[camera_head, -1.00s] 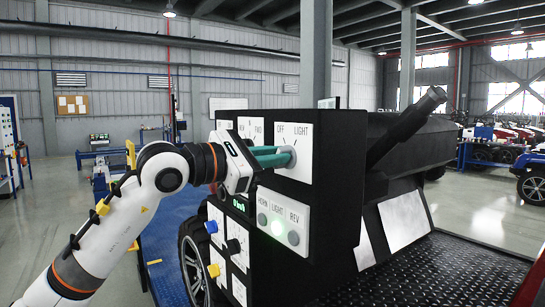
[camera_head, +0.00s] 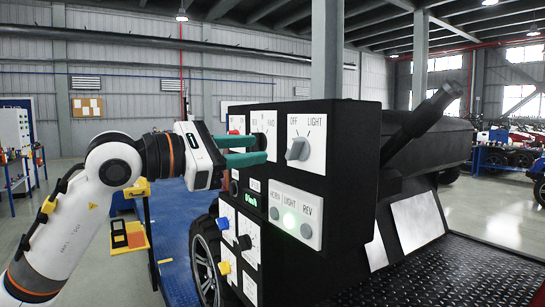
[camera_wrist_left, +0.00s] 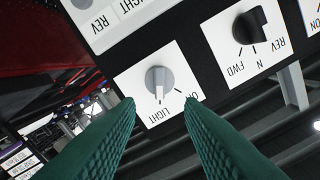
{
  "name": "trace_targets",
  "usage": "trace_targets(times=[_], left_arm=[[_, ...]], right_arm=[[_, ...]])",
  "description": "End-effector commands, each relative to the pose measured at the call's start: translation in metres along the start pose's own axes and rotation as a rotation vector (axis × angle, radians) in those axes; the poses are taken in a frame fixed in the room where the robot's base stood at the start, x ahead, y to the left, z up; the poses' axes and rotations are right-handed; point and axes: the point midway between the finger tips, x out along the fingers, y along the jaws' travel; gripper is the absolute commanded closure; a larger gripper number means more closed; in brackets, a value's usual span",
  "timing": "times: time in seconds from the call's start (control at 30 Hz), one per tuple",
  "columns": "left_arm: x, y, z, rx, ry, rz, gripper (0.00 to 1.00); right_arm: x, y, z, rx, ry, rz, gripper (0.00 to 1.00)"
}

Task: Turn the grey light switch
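The grey light switch (camera_head: 298,149) is a round knob with a raised ridge on a white plate marked OFF and LIGHT, on the black panel. In the left wrist view, upside down, the knob (camera_wrist_left: 159,80) has its pale pointer mark towards the LIGHT side; a tick line shows on the OFF side. My left gripper (camera_head: 266,149) has green fingers and is left of the knob, apart from it. In the wrist view its fingers (camera_wrist_left: 160,104) are spread with nothing between them. My right gripper is not in view.
The black selector knob (camera_wrist_left: 249,25) is beside the light switch. A blue knob (camera_head: 223,223) and yellow knob (camera_head: 224,267) stick out lower left.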

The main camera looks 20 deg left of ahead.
Motion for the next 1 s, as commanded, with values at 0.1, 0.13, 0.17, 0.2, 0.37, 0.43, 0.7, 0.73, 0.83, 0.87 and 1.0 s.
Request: trace_targets(times=[0.1, 0.13, 0.17, 0.2, 0.37, 0.43, 0.7, 0.73, 0.83, 0.87, 1.0], left_arm=[[-0.021, 0.001, 0.002, 0.001, -0.001, -0.002, 0.65], [-0.025, 0.001, 0.002, 0.0, -0.001, -0.002, 0.65], [-0.028, 0.001, 0.002, 0.0, -0.001, -0.001, 0.65], [-0.032, 0.001, 0.002, 0.0, -0.001, -0.001, 0.65], [-0.039, 0.001, 0.001, 0.0, -0.001, 0.001, 0.65], [-0.04, 0.001, 0.0, 0.0, -0.001, 0.001, 0.65], [-0.04, 0.0, 0.0, 0.0, 0.0, 0.001, 0.65], [-0.04, 0.0, 0.0, 0.0, 0.0, 0.001, 0.65], [-0.039, 0.001, 0.0, -0.002, 0.002, 0.003, 0.65], [-0.038, 0.003, 0.0, -0.007, 0.007, 0.009, 0.65], [-0.017, 0.034, 0.003, -0.117, 0.114, 0.109, 0.65]], right_arm=[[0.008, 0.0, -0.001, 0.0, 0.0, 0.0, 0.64], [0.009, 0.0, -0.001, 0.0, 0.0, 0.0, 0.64], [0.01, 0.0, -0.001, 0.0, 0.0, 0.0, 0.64], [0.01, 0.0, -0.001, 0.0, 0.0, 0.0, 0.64], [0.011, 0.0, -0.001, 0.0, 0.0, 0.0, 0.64], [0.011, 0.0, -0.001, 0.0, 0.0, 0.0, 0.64], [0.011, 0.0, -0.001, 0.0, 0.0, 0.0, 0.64], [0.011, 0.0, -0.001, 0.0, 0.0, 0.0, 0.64], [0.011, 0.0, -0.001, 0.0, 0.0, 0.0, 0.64], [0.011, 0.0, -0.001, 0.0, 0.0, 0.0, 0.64], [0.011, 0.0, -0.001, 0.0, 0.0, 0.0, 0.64]])
